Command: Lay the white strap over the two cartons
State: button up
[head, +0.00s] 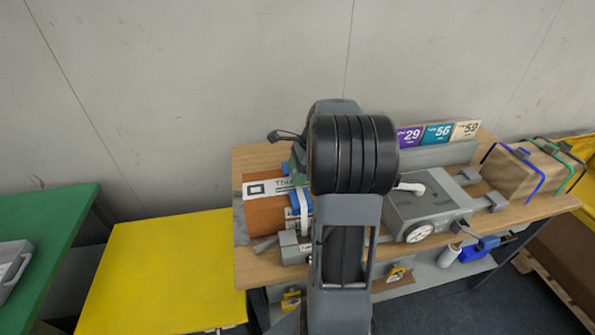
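An orange-brown carton (264,217) stands at the left end of the wooden workbench, with a white printed label at its top. A narrow white band (303,212) runs down beside a blue piece (300,199) at the carton's right side; I cannot tell whether it is the white strap. A second carton, if there is one beside it, is hidden behind my arm. My arm stands upright in the middle of the view, and my gripper does not show.
A grey machine with a round dial (419,232) and a white handle (410,187) stands right of my arm. Number cards (437,134) stand behind. A yellow table (165,270) at left is clear.

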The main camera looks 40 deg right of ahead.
jog(key=shift+o, duration=1)
jog(key=p+v, duration=0.1)
jog(key=v, duration=1.3)
jog(key=shift+f, duration=0.1)
